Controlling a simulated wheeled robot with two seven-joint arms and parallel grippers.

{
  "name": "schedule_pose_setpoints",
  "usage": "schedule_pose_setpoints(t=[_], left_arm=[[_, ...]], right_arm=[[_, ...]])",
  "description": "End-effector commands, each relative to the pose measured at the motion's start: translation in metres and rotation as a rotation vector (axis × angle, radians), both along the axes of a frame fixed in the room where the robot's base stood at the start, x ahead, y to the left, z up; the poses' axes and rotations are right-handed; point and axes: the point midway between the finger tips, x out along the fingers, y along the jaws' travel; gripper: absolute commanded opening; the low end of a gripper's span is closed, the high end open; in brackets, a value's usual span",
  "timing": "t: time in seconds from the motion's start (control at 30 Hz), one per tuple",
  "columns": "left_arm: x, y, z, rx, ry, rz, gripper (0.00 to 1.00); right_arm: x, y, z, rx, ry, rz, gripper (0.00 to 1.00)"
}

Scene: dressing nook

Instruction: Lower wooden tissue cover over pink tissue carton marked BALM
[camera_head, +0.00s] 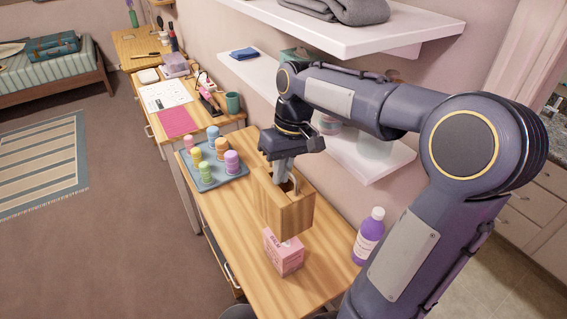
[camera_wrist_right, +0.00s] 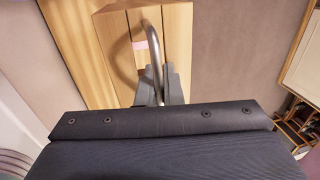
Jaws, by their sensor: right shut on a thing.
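The wooden tissue cover (camera_head: 294,214) is a light-brown box, roughly upright, in the middle of the head view. My right gripper (camera_head: 283,178) is shut on it at its top. In the right wrist view the gripper (camera_wrist_right: 155,90) closes on a curved metal handle (camera_wrist_right: 154,45) on the cover (camera_wrist_right: 110,60). The pink tissue carton (camera_head: 284,254) stands on the wooden table, just below the cover in the picture and not inside it. The gap between cover and carton is hard to judge. My left gripper is not in view.
A grey tray (camera_head: 216,178) with several pastel jars lies behind the cover on the table (camera_head: 225,215). A purple bottle (camera_head: 368,236) stands right of the carton. White wall shelves (camera_head: 370,160) overhang the right side. A second desk (camera_head: 223,124) is further back.

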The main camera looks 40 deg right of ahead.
Motion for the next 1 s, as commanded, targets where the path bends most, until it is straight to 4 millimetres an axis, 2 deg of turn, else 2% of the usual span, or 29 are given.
schedule_pose_setpoints(t=[0.27,0.8,1.0], left_arm=[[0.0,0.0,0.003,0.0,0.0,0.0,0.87],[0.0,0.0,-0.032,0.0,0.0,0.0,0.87],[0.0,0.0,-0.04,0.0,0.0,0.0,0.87]], right_arm=[[-0.001,0.0,0.0,0.002,0.0,0.0,0.0],[-0.001,0.0,-0.047,0.001,0.0,0.001,0.0],[-0.001,0.0,-0.058,0.001,-0.002,0.001,0.0]])
